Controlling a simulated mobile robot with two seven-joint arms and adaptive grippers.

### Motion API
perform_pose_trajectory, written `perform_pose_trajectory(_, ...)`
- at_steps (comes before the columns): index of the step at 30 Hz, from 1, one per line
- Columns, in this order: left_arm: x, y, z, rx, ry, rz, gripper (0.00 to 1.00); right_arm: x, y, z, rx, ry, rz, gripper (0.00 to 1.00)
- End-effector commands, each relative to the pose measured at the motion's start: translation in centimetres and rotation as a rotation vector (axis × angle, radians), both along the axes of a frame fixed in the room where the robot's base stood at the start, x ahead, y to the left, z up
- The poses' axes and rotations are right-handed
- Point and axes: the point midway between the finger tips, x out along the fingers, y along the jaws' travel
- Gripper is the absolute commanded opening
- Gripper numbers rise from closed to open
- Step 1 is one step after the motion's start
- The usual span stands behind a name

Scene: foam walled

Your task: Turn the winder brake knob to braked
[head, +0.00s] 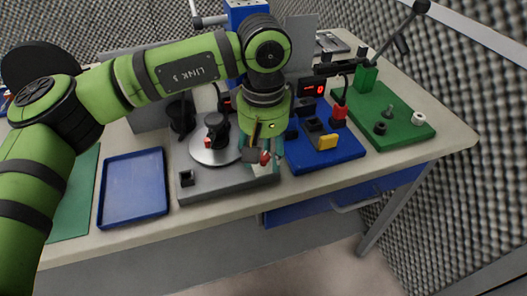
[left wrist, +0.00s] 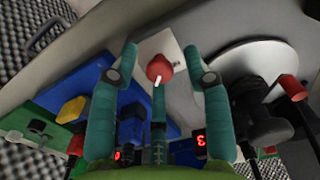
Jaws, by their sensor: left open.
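The brake knob (left wrist: 159,68) is red with a white pointer mark. It sits on the grey winder base (head: 225,187), near its right end, and also shows in the head view (head: 265,158). My left gripper (left wrist: 160,52) is open, with one teal finger on each side of the knob. I cannot tell whether the fingers touch it. In the head view the left gripper (head: 262,164) points down over the base and partly hides the knob. The winder's silver disc (head: 205,154) lies to the left. My right gripper is not in view.
A blue board (head: 345,151) with a yellow part (head: 327,142) and a red-digit display stands close to the right. A green board (head: 400,128) with small parts is further right. A blue tray (head: 133,190) and a green mat (head: 75,200) lie to the left.

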Motion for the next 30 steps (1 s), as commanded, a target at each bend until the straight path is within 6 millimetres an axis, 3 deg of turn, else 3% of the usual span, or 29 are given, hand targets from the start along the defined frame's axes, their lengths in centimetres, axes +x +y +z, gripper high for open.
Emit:
perform_pose_trajectory(16,0.0,-0.1,10.1,-0.001,-0.003,0.0,0.48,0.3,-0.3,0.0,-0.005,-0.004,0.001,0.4)
perform_pose_trajectory(21,0.0,0.0,11.5,-0.001,0.0,-0.001,0.48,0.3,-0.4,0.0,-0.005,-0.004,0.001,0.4)
perform_pose_trajectory(30,0.0,0.0,11.7,0.0,0.0,-0.002,0.48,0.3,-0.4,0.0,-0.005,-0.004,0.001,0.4)
